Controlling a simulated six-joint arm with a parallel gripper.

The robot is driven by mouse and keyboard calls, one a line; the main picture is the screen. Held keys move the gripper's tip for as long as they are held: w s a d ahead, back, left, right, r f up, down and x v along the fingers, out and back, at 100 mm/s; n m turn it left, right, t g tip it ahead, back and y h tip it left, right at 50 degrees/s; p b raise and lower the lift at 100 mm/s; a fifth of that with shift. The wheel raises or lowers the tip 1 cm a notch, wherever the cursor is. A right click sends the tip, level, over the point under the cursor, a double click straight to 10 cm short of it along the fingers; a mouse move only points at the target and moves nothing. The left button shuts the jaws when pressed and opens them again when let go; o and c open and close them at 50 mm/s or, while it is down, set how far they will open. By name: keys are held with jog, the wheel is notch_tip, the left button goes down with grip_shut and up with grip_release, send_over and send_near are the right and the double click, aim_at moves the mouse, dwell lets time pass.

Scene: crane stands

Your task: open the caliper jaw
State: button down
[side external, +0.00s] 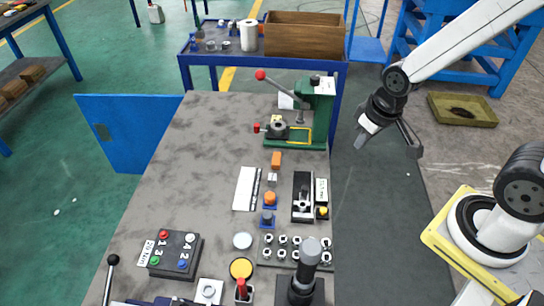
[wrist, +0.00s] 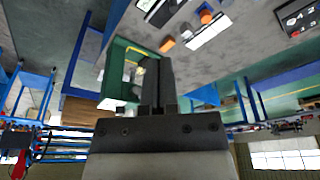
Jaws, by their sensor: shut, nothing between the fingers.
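My gripper (side external: 414,150) hangs in the air to the right of the workbench, away from everything on it. In the wrist view its dark fingers (wrist: 152,80) are shut together with nothing between them. The caliper cannot be told for certain at this size. A black slab with a silver slider-like part (side external: 303,197) lies near the bench's right edge, partly in the wrist view (wrist: 160,10). A white plate with a dark strip (side external: 247,188) lies left of it and also shows in the wrist view (wrist: 208,33). No jaw opening can be made out.
A green lever press (side external: 320,112) stands at the bench's back right, nearest my gripper. A button box (side external: 175,253), a nut tray (side external: 290,262) and a dark post (side external: 309,262) stand in front. A blue cart with a wooden crate (side external: 303,35) is behind. The bench's left middle is clear.

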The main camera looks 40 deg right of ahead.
jog(key=c, duration=0.8)
grip_release()
jog(key=shift+c, duration=0.2)
jog(key=shift+o, duration=0.5)
jog(key=shift+w, duration=0.15)
jog(key=n+g, duration=0.2)
jog(key=g, duration=0.1)
send_over(305, 188)
notch_tip(305, 188, down, 17)
jog(key=shift+f, duration=0.2)
jog(key=shift+w+f, duration=0.1)
jog(key=shift+f, duration=0.5)
jog(key=shift+f, duration=0.1)
jog(key=shift+f, duration=3.75)
